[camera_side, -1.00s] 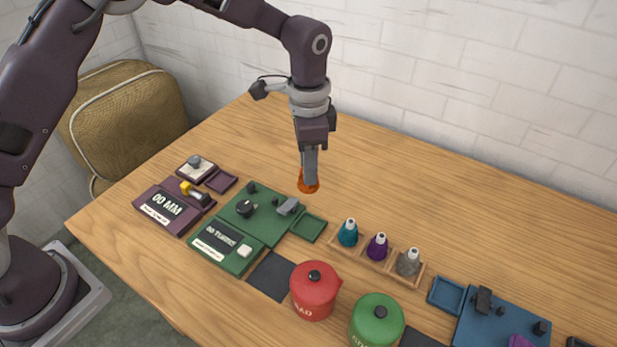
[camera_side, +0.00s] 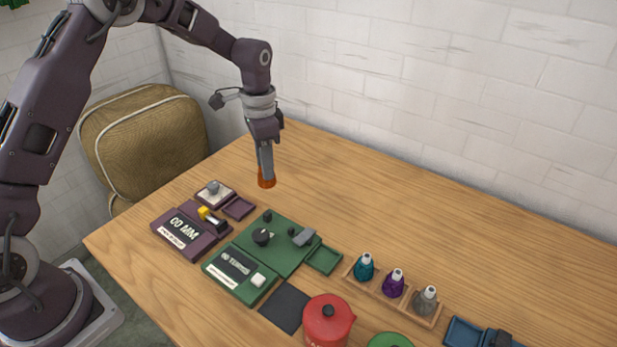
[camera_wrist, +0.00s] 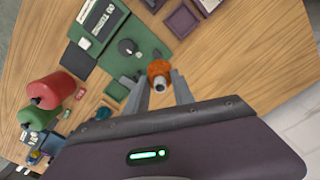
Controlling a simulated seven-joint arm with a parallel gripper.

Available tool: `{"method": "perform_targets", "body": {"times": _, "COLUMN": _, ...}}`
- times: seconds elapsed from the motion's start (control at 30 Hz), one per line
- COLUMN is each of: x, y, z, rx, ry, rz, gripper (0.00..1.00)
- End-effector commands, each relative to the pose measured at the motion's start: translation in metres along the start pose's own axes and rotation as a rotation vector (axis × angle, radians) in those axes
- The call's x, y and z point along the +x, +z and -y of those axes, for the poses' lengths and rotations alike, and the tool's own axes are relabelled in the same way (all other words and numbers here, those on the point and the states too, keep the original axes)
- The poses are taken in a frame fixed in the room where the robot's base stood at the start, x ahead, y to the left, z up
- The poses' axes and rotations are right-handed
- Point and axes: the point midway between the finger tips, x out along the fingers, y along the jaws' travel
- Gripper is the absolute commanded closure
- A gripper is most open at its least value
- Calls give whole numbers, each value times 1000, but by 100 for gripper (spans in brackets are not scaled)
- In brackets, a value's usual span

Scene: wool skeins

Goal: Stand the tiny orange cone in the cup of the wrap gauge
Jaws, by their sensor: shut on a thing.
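My gripper (camera_side: 266,168) is shut on the tiny orange cone (camera_side: 267,178) and holds it above the table, behind the purple wrap gauge. In the wrist view the cone (camera_wrist: 160,68) sits between my fingertips (camera_wrist: 160,82), its pale narrow end facing the camera. The wrap gauge (camera_side: 170,247) has a "00 MM" display, a yellow-and-black part (camera_side: 212,217) and a pale plate with a grey knob (camera_side: 213,188). A small square purple tray (camera_side: 239,208), apparently its cup, is empty; it also shows in the wrist view (camera_wrist: 182,21).
A green turns counter (camera_side: 285,260) with a green tray (camera_side: 323,260) stands right of the gauge. A wooden rack (camera_side: 411,308) holds teal, purple and grey cones. A red canister (camera_side: 328,322) is in front. The table's back is clear.

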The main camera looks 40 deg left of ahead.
Motion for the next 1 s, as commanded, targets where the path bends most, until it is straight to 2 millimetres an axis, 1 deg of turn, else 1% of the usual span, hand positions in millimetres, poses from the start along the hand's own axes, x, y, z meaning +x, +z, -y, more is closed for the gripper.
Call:
{"method": "perform_targets", "body": {"times": 0.03, "x": 4, "y": 17, "z": 20, "rx": -49, "ry": 2, "rz": 1, "gripper": 100}}
{"method": "perform_targets", "body": {"times": 0.1, "x": 9, "y": 38, "z": 42, "rx": -101, "ry": 2, "rz": 1, "gripper": 100}}
{"method": "perform_targets", "body": {"times": 0.2, "x": 14, "y": 59, "z": 62, "rx": -150, "ry": 1, "rz": 0, "gripper": 100}}
{"method": "perform_targets", "body": {"times": 0.3, "x": 16, "y": 69, "z": 70, "rx": -174, "ry": 1, "rz": -1, "gripper": 100}}
{"method": "perform_targets", "body": {"times": 0.47, "x": 26, "y": 72, "z": 72, "rx": -179, "ry": 2, "rz": 1, "gripper": 100}}
{"method": "perform_targets", "body": {"times": 1.0, "x": 90, "y": 71, "z": 72, "rx": -177, "ry": 2, "rz": 1, "gripper": 100}}
